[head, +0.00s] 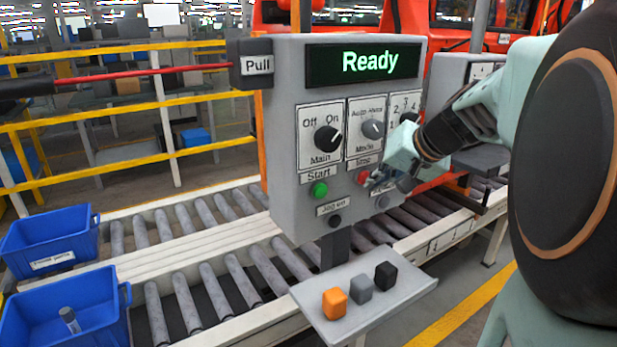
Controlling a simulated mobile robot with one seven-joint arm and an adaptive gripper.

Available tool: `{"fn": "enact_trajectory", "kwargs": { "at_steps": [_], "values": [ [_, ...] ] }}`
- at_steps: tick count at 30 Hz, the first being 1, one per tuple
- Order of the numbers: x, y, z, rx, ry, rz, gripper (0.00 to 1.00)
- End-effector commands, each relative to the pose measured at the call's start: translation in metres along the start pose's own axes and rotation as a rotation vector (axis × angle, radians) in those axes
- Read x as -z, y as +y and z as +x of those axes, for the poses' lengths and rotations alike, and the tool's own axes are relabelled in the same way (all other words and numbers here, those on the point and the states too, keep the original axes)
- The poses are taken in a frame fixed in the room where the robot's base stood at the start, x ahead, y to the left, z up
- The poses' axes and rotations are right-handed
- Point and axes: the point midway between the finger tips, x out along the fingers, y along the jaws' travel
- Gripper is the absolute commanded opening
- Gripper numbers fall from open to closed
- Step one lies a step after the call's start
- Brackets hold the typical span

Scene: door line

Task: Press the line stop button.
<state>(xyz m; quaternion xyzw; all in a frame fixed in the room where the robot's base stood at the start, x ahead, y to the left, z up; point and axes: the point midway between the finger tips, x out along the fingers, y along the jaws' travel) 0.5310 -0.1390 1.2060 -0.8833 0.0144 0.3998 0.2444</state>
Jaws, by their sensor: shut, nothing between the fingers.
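The grey control panel (285,113) stands in the middle, its screen (364,62) reading "Ready" in green. The red button (362,177) sits under the "Stop" label, right of the green button (319,189) under "Start". My gripper (370,184) is shut and empty, coming from the right with its fingertips close beside the red button. I cannot tell whether the fingertips touch it. The gripper partly hides the label and grey button (382,202) below.
Knobs marked Main (327,139) and Mode (372,129) sit above the buttons. A shelf (335,325) below holds orange, grey and black blocks. Roller conveyors (180,296) run behind, with blue bins (48,240) at left. A red pull cord (150,73) runs left from the panel.

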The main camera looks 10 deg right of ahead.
Motion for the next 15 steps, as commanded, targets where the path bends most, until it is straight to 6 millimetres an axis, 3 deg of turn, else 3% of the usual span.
{"fn": "enact_trajectory", "kwargs": {
  "at_steps": [15],
  "values": [
    [-0.0062, 0.0061, -0.007, 0.0, -0.001, 0.0, 0.0]
  ]
}}
